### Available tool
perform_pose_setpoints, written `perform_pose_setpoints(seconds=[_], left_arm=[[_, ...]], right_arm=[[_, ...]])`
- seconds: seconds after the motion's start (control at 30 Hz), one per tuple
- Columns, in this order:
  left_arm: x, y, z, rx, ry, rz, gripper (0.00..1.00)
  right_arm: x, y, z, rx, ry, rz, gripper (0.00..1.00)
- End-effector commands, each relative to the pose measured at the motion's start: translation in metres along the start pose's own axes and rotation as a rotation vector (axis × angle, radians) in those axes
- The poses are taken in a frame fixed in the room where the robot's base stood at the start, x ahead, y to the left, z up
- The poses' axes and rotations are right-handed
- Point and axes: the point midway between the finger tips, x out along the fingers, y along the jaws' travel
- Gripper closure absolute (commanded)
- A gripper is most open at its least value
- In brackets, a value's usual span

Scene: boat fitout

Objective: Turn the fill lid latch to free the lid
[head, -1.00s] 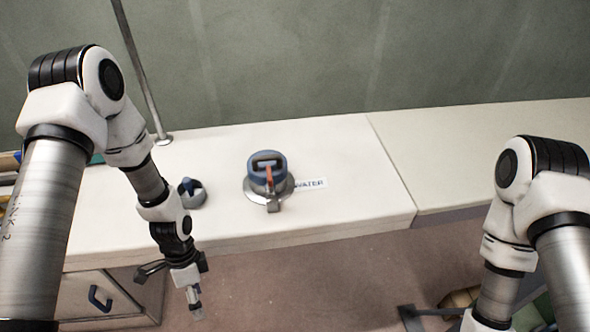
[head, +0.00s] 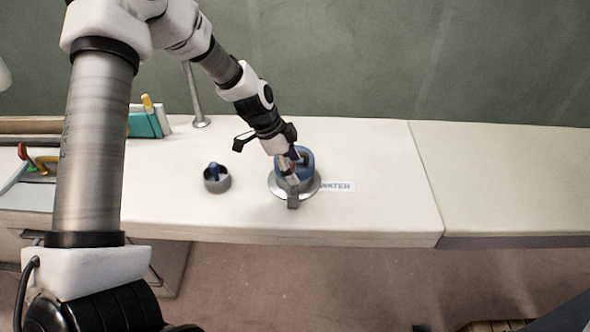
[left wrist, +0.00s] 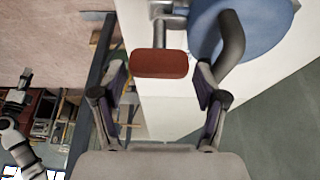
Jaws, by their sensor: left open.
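The blue fill lid (head: 309,165) sits on a round metal flange (head: 273,186) on the white counter, and its edge shows in the left wrist view (left wrist: 262,28). The red latch (left wrist: 160,63) is in the left wrist view, between the two fingers, with a gap on each side. In the head view my gripper mostly hides the latch. My left gripper (head: 290,178) is over the lid, pointing down at its near side. It is open, with fingers either side of the latch (left wrist: 161,78). My right gripper is out of view.
A small grey cup with a blue item (head: 216,180) stands left of the lid. A WATER label (head: 338,187) lies to its right. A metal post (head: 196,95) rises behind. Tools and a teal box (head: 146,124) are at the left. The counter is clear on the right.

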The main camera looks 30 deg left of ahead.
Motion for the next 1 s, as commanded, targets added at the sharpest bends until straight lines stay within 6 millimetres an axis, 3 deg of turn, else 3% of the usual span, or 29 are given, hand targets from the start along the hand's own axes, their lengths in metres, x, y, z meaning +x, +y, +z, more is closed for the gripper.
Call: perform_pose_setpoints(seconds=[0.3,0.33,0.43,0.47,1.0], left_arm=[[0.0092,0.0001,0.0000,0.000,0.000,0.000,0.27],[0.0092,0.0002,0.0000,0.000,0.000,0.000,0.34],[0.0091,0.0002,0.0000,0.000,0.000,0.000,0.70],[0.0091,0.0002,0.0000,0.000,0.000,0.000,0.72],[0.0080,0.0005,-0.0005,-0.092,0.000,-0.037,0.72]], right_arm=[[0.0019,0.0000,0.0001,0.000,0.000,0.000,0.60],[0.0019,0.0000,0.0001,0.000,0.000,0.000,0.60],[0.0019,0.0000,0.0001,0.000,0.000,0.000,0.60],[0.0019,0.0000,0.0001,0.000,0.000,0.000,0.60],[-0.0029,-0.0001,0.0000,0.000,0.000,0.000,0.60]])
